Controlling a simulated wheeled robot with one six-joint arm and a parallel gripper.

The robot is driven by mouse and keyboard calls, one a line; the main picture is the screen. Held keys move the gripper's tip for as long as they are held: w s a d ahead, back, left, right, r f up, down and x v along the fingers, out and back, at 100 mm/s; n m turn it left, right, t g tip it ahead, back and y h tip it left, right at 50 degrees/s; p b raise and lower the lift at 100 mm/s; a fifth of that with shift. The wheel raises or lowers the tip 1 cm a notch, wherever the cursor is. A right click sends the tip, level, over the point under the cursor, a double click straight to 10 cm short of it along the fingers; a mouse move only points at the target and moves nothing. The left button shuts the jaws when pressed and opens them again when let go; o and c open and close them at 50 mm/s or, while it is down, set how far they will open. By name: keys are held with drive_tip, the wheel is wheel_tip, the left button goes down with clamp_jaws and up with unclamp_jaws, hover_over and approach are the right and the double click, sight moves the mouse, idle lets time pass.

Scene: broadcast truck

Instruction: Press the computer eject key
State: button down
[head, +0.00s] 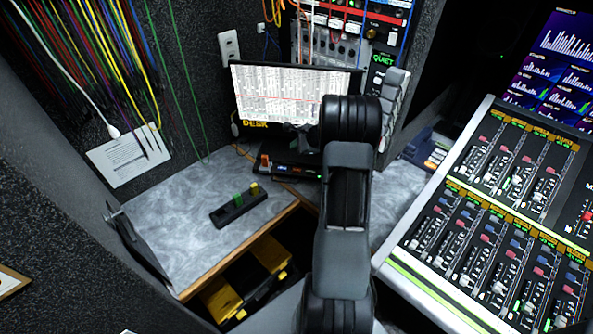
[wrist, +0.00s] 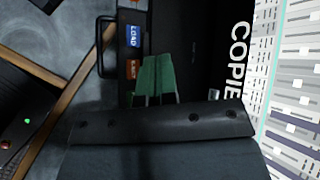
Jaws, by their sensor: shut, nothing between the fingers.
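The computer is a low black box (head: 283,168) on the grey desk under the monitor in the head view. In the wrist view its black front (wrist: 133,40) carries a blue key marked LOAD (wrist: 132,36) and a red-orange key (wrist: 131,69) whose lettering is too small to read surely. My gripper (wrist: 156,57), with green fingers, is shut and empty. Its tips appear just right of the red-orange key in the wrist view; whether they touch the box I cannot tell. In the head view my arm hides the gripper.
A monitor (head: 290,97) stands behind the box. A small black holder (head: 238,206) with green and yellow pieces lies on the desk (head: 180,215). A mixing console (head: 485,225) fills the right. Hanging cables (head: 85,45) cover the left wall.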

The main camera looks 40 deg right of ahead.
drive_tip(key=shift+f, duration=0.1)
drive_tip(key=b, duration=0.6)
hover_over(296, 170)
wheel_tip(296, 170, down, 7)
drive_tip(key=shift+s+f, duration=0.1)
drive_tip(key=shift+f, duration=0.1)
drive_tip(key=shift+f+b, duration=0.45)
drive_tip(key=shift+f, duration=0.2)
idle(1.5)
drive_tip(key=shift+f+b, duration=0.4)
drive_tip(key=shift+b, duration=0.1)
drive_tip(key=shift+f+b, duration=0.4)
drive_tip(key=shift+b, duration=0.05)
idle(0.5)
drive_tip(key=shift+r, duration=0.2)
drive_tip(key=shift+r+p, duration=0.55)
drive_tip(key=shift+r, duration=0.1)
drive_tip(key=shift+r, duration=0.15)
